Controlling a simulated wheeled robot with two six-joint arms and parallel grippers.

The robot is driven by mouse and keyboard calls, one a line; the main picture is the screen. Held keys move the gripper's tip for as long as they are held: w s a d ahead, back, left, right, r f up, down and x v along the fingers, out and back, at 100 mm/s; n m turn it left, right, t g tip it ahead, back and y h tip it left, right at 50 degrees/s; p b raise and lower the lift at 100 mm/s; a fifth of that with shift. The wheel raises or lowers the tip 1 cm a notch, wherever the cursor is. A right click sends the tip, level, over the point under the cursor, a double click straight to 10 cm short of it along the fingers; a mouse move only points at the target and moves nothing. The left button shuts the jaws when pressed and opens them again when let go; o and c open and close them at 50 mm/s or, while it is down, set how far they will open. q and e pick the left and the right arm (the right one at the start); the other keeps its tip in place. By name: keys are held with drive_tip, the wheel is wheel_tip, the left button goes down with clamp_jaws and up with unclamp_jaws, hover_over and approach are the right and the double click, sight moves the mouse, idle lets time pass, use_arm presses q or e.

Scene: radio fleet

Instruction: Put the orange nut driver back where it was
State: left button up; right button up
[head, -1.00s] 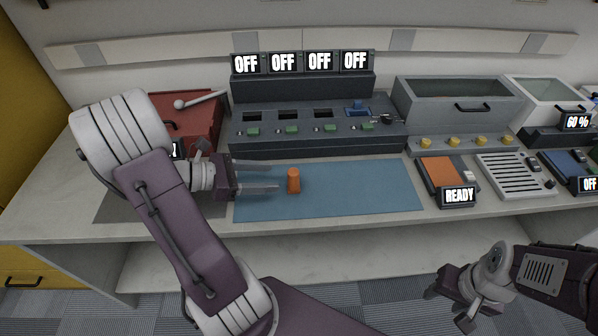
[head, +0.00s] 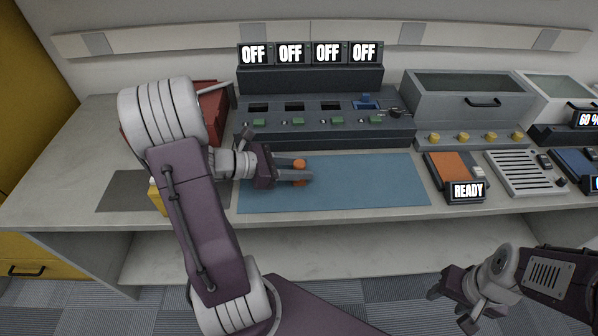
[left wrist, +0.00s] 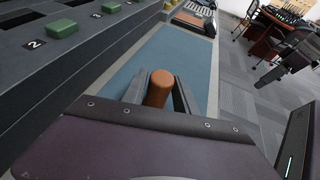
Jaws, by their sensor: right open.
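The orange nut driver (head: 300,165) stands upright on the blue mat (head: 370,185), toward the mat's left part. My left gripper (head: 302,173) has one finger on either side of it, level with the mat. In the left wrist view the rounded orange-brown handle (left wrist: 159,88) sits between the two fingers (left wrist: 160,98). Whether the fingers press on it cannot be told. My right gripper (head: 452,305) is open and empty, low at the right in front of the bench.
A dark rack with numbered slots and green buttons (head: 295,121), under several OFF displays, stands behind the mat. A red box (head: 214,108) and a yellow thing (head: 156,197) are partly behind my left arm. A READY device (head: 450,170) sits right of the mat.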

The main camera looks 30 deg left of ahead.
sight(300, 164)
use_arm(q)
clamp_jaws()
drive_tip(key=shift+r, duration=0.1)
drive_tip(key=shift+r, duration=0.3)
wheel_tip(300, 164, up, 4)
drive_tip(key=shift+s+d+p, duration=0.1)
drive_tip(key=shift+d+p, duration=0.05)
drive_tip(key=shift+p, duration=0.85)
drive_tip(key=s+d+r+b, duration=0.2)
drive_tip(key=s+d+r, duration=0.3)
drive_tip(key=d, duration=0.5)
drive_tip(key=shift+s+r+b, duration=0.3)
drive_tip(key=shift+r+b, duration=0.05)
drive_tip(key=shift+r, duration=0.25)
